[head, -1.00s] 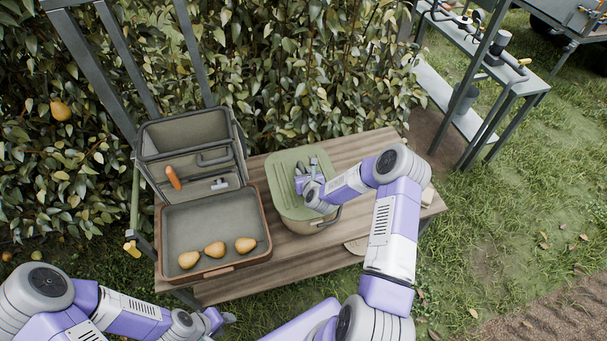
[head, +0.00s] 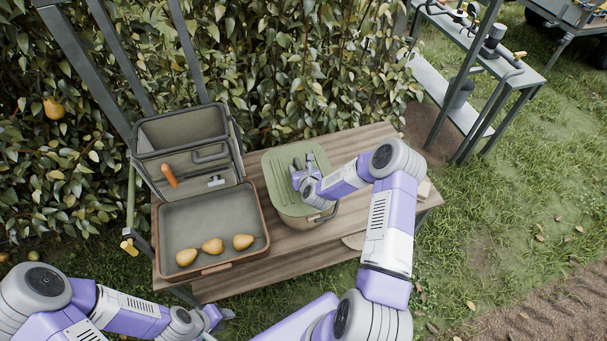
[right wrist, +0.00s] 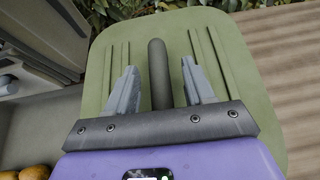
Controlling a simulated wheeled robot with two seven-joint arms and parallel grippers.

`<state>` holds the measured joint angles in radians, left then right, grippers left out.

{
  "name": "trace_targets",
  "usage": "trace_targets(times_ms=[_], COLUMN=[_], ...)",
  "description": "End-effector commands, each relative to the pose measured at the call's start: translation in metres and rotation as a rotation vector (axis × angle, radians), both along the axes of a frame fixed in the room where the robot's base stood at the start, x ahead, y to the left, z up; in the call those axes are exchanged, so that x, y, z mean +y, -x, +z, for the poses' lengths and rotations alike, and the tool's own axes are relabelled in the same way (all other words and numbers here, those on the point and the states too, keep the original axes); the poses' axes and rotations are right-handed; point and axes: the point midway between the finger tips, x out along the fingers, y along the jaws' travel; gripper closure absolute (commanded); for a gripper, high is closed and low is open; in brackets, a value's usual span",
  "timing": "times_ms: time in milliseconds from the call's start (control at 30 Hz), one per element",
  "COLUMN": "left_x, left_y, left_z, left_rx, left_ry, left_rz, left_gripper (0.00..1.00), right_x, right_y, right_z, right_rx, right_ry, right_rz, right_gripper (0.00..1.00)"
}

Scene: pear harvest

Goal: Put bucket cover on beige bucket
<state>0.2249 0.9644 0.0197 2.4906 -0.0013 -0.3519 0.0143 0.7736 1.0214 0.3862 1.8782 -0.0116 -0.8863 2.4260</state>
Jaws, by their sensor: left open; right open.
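The green bucket cover (head: 283,181) lies on top of the beige bucket (head: 300,221), which stands on the wooden table. In the right wrist view the cover (right wrist: 243,85) fills most of the picture, with its dark bar handle (right wrist: 158,75) in the middle. My right gripper (head: 303,165) is over the cover; in the right wrist view its open fingers (right wrist: 161,88) stand on either side of the handle, apart from it. Whether the cover sits fully down on the rim is partly hidden by my arm. My left gripper (head: 222,314) is open and empty at the lower left, below the table's front edge.
An open case (head: 262,240) with several pears and an orange-handled tool (head: 170,175) stands left of the bucket. A hedge rises behind; a metal shelf (head: 460,110) stands at the right.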

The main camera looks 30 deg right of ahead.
Motion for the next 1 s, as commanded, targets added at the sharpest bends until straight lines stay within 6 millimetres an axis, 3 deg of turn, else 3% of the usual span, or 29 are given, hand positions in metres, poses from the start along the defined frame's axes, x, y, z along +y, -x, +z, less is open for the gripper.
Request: trace_targets(times_ms=[167,500,700,867,1000], left_x=[0.0,0.0,0.0,0.0,0.0], left_y=[0.0,0.0,0.0,0.0,0.0], left_z=[0.004,0.008,0.009,0.009,0.009], left_rx=[0.0,0.0,0.0,0.0,0.0], left_ry=[0.0,0.0,0.0,0.0,0.0], left_rz=[0.0,0.0,0.0,0.0,0.0], left_gripper=[0.57,0.57,0.57,0.57,0.57], right_x=[0.004,0.02,0.025,0.034,0.068], right_y=[0.018,0.075,0.096,0.102,0.109], right_z=[0.013,0.044,0.056,0.056,0.039], right_rx=[0.001,0.001,-0.001,0.022,0.128], right_ry=[-0.001,0.0,0.001,0.027,0.172], right_rz=[0.0,0.001,0.001,0.039,0.244], right_gripper=[0.47,0.47,0.47,0.47,0.47])
